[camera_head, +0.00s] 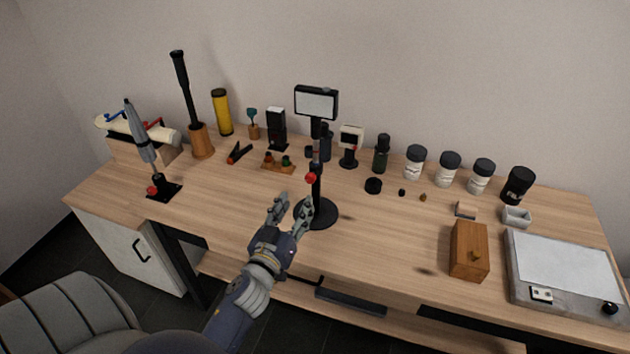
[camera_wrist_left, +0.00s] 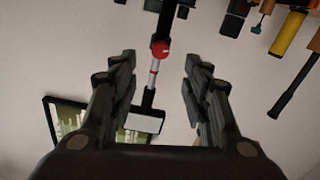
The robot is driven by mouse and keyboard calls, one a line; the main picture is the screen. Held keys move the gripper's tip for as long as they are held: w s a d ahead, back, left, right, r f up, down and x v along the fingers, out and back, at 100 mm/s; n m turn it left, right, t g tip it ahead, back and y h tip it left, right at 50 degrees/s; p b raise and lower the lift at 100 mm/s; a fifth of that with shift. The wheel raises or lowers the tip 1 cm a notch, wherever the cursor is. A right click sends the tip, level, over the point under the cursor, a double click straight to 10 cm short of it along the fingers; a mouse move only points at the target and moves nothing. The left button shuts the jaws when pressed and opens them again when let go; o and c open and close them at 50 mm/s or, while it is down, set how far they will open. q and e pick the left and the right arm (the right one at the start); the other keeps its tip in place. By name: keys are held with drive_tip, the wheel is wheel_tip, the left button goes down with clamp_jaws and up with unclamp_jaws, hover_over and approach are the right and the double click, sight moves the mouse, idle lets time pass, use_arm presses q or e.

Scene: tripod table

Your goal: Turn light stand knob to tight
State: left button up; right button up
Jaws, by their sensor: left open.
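The light stand (camera_head: 316,213) has a round black base on the table, an upright pole and a white rectangular lamp head (camera_head: 316,102) on top. Its red knob (camera_head: 311,178) sits partway up the pole. In the left wrist view the knob (camera_wrist_left: 161,49) shows ahead, between the two fingers in the picture, with the lamp head (camera_wrist_left: 146,122) lower down. My left gripper (camera_head: 292,205) is open and empty, in front of the pole and below the knob in the head view. It appears apart from the knob. My right gripper is in neither view.
Left of the stand are a second stand (camera_head: 163,190) with a red knob, a yellow cylinder (camera_head: 222,112) and red-black pliers (camera_head: 239,153). Several jars stand at the back right. A wooden box (camera_head: 469,250) and a light panel (camera_head: 567,265) are at right. The table front is mostly clear.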

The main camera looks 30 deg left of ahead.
sight(309, 181)
use_arm(q)
drive_tip(key=p+x, duration=0.1)
drive_tip(key=x, duration=0.8)
drive_tip(key=shift+w+a, duration=0.15)
drive_tip(key=shift+w, duration=0.05)
clamp_jaws()
